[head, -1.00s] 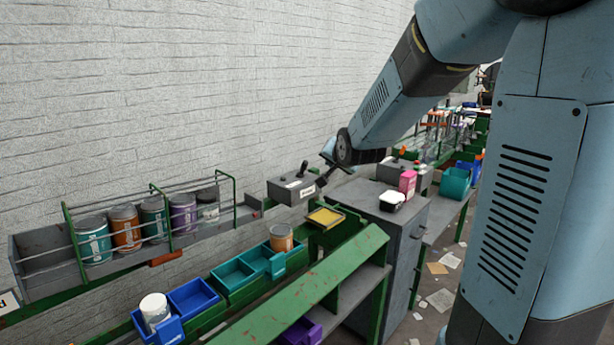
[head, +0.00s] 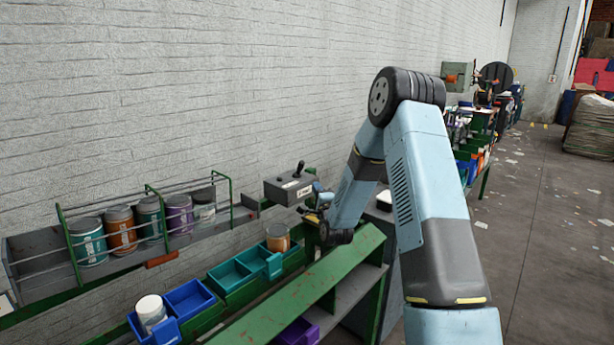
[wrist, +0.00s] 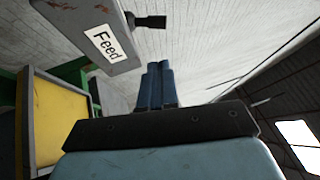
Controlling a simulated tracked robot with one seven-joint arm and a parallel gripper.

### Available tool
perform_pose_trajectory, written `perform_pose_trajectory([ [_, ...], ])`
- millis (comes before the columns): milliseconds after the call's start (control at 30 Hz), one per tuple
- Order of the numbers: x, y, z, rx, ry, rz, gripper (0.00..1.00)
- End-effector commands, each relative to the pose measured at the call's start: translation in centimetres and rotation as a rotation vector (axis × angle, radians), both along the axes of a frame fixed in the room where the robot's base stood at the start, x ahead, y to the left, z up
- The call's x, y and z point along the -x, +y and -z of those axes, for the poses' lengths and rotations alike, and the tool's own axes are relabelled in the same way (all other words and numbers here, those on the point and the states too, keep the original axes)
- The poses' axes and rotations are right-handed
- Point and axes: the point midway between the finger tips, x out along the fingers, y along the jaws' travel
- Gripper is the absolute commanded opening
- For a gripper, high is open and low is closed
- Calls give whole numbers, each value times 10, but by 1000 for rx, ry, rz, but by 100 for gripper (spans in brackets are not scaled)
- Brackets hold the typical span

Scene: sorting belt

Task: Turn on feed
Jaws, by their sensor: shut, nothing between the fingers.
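The feed control is a grey box (head: 280,191) by the wall, with a black lever (head: 299,169) standing up from its top in the head view. In the wrist view the box (wrist: 122,62) fills the upper left, its white label (wrist: 103,43) reads "Feed", and its lever (wrist: 152,21) sticks out to the right. My gripper (wrist: 158,68) is shut and empty, its blue fingers pointing up the picture, below the lever and beside the box. In the head view my gripper (head: 318,187) is small and partly hidden by my arm, close to the box's right side.
A yellow-bottomed tray (wrist: 60,122) lies left of my gripper in the wrist view. A wire-railed rack (head: 40,268) of several cans stands left of the box. Blue bins (head: 192,297), teal bins (head: 230,275) and a green sloped rail (head: 300,290) lie in front.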

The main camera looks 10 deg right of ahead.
Motion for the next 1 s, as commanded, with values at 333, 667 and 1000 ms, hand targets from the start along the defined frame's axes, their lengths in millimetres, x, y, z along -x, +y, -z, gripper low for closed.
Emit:
perform_pose_trajectory([
  [333,3,-9,38,-180,-118,-6,0],
  [667,4,-9,38,-187,-122,-7,0],
  [1000,-24,-9,27,-185,-124,-8,0],
])
